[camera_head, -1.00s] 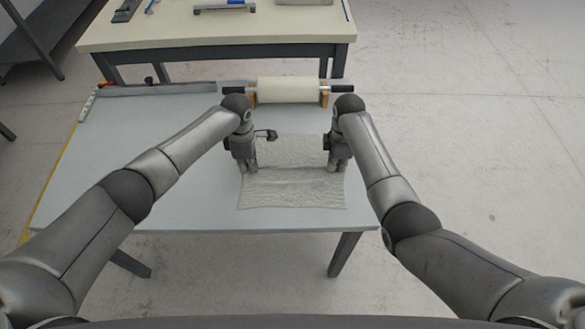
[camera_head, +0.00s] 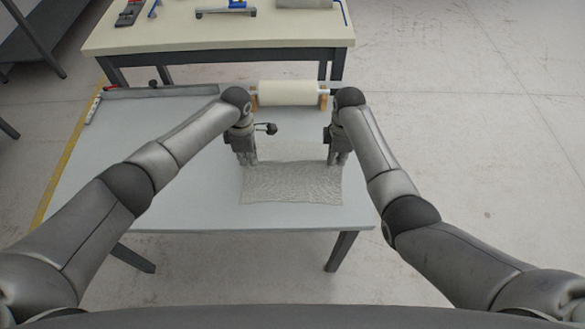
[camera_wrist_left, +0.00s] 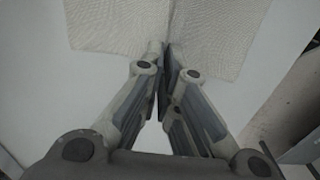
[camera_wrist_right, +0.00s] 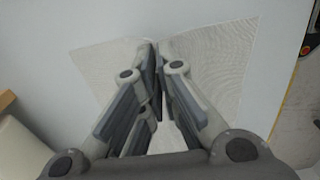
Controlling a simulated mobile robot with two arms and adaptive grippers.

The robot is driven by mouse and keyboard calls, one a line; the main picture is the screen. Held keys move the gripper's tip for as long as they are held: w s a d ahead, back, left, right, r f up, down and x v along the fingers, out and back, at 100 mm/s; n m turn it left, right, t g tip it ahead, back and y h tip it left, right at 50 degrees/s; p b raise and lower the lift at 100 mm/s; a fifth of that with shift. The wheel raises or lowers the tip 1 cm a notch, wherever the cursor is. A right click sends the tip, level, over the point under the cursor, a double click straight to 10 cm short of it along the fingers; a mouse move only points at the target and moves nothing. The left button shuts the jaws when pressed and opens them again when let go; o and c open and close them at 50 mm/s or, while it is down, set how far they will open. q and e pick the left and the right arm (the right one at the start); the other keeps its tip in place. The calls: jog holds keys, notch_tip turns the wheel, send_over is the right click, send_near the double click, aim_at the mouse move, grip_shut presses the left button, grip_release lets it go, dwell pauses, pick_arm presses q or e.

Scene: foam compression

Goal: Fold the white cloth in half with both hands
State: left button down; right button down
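The white cloth (camera_head: 292,184) lies on the light grey table as a wide, short, wrinkled rectangle near the front edge. My left gripper (camera_head: 247,162) is at its far left corner and my right gripper (camera_head: 337,162) at its far right corner, both pointing down. In the left wrist view the fingertips (camera_wrist_left: 166,50) are together at the cloth's edge, with cloth (camera_wrist_left: 215,35) on both sides. In the right wrist view the fingertips (camera_wrist_right: 155,48) also close on the edge of the cloth (camera_wrist_right: 222,62). The pinched bits are hidden between the fingers. Layers cannot be told apart.
A cream roll (camera_head: 286,93) on a wooden stand is at the table's back edge, behind the grippers. A long grey bar (camera_head: 160,91) lies at the back left. The table's left part (camera_head: 110,160) is clear. Another table (camera_head: 215,32) with tools stands behind.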

pick_arm(q)
jog(key=shift+r, duration=0.1)
pick_arm(e)
jog(key=shift+r, duration=0.1)
